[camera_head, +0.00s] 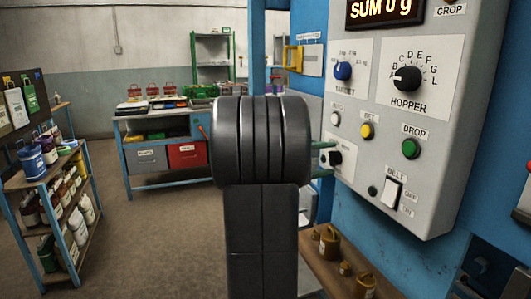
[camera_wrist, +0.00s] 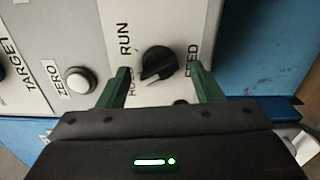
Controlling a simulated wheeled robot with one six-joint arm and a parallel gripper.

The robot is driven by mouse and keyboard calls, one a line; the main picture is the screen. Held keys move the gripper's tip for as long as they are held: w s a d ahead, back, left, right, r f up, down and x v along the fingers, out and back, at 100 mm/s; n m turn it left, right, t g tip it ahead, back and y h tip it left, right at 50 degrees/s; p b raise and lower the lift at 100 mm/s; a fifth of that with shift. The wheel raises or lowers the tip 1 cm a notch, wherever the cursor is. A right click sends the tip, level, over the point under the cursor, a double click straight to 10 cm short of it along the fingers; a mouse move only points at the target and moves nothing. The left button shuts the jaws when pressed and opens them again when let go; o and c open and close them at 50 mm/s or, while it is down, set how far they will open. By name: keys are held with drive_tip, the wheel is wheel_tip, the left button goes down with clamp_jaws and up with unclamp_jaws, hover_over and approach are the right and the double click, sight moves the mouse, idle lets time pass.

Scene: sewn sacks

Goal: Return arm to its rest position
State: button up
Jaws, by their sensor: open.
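My gripper (camera_wrist: 160,88) is open in the wrist view. Its two green fingers stand on either side of a black rotary knob (camera_wrist: 158,64) and appear apart from it. The knob sits between RUN and FEED labels on the grey control panel (camera_wrist: 100,20). In the head view my arm stands in the middle. The green fingertips of my gripper (camera_head: 325,158) show at its right edge, by the same small black knob (camera_head: 335,158) low on the panel. The rest of my gripper is hidden behind the arm.
The panel also carries a HOPPER dial (camera_head: 407,78), a green DROP button (camera_head: 410,148), a yellow button (camera_head: 367,130) and a BELT switch (camera_head: 391,192). Brass weights (camera_head: 329,243) stand on a wooden shelf below. A shelf rack (camera_head: 60,210) stands left; open floor lies between.

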drive_tip(key=m+p, duration=0.1)
drive_tip(key=m, duration=0.2)
drive_tip(key=m+p, duration=0.1)
drive_tip(key=m, duration=0.2)
drive_tip(key=shift+r+m, duration=0.2)
drive_tip(key=shift+m, duration=0.2)
drive_tip(key=shift+s+a, duration=0.2)
drive_tip(key=shift+a, duration=0.3)
